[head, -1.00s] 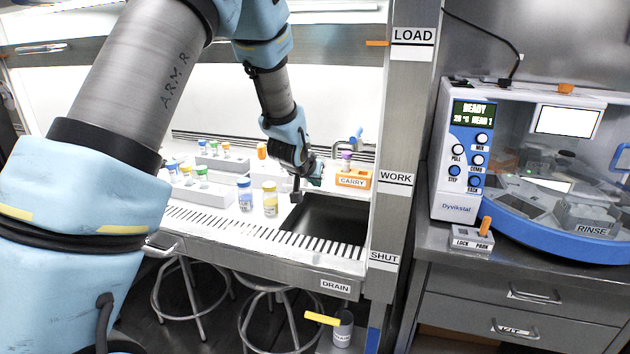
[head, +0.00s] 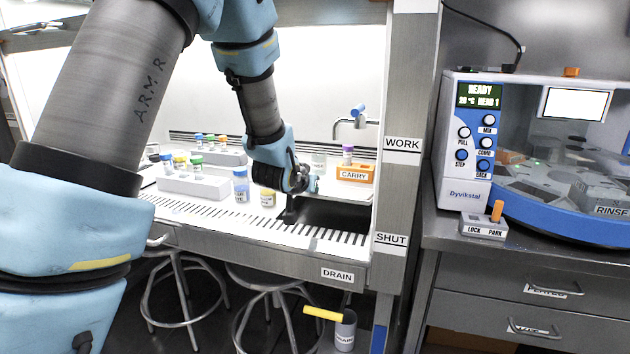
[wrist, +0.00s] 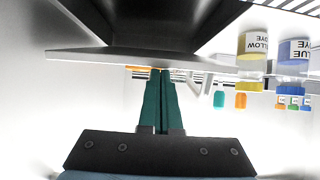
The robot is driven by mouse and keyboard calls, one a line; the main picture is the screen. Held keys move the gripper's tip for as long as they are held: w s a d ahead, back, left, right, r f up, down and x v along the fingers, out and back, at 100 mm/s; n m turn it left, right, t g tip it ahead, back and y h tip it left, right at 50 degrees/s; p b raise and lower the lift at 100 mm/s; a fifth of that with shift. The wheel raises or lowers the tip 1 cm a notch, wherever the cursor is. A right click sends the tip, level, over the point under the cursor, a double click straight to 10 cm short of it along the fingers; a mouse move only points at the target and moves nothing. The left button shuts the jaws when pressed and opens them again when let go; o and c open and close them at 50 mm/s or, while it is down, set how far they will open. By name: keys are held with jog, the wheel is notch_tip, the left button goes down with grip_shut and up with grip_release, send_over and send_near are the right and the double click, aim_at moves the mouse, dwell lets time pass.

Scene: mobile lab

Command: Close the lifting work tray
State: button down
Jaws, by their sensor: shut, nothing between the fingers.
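I cannot tell how far the tray is raised. My gripper (head: 289,217) points down at the left side of this recess. In the wrist view my gripper (wrist: 160,72) is shut and empty, its dark green fingertips at the edge of a grey panel (wrist: 190,62). A dark hollow shows beyond that panel. Whether the fingertips touch the edge is unclear.
A blue-dye bottle (head: 241,185) and a yellow-dye bottle (head: 268,198) stand left of my gripper. A white rack (head: 190,186) holds several vials. An orange CARRY block (head: 355,173) and a tap (head: 357,122) are behind right. The cabinet post (head: 395,200) borders the opening.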

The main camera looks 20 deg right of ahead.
jog(key=f+b, duration=0.1)
jog(key=s+a+f+b, duration=0.1)
jog(key=f+b, duration=0.3)
jog(key=shift+s+a+f, duration=0.15)
jog(key=shift+f, duration=0.1)
jog(key=shift+r, duration=0.1)
